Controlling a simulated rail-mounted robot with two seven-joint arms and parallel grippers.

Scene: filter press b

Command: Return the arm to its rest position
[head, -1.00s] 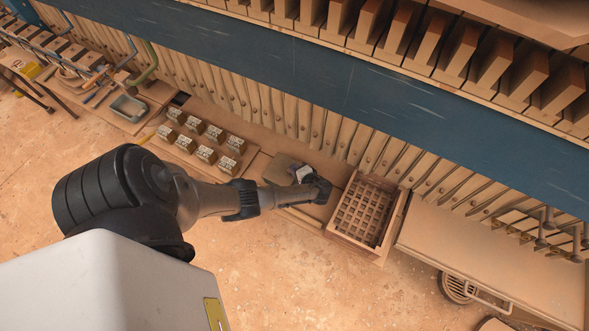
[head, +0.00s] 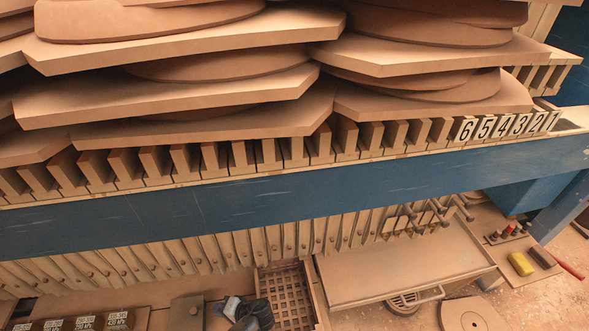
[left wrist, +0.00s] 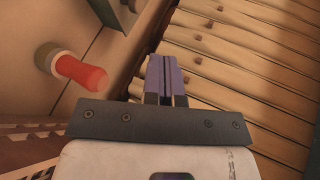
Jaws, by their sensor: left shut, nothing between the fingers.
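My left gripper (head: 231,306) shows at the bottom edge of the head view, just left of the slatted wooden crate (head: 290,293). Most of my left arm is out of the picture. In the left wrist view, the gripper's purple-grey fingers (left wrist: 167,78) are together, with nothing between them. My right gripper is in neither view.
Beside the fingers in the left wrist view is a red-tipped handle (left wrist: 80,72); ribbed plates (left wrist: 240,95) lie right. The blue beam (head: 330,178) crosses the head view. A tan bench (head: 400,265) stands right of the crate, and labelled blocks (head: 88,322) lie lower left.

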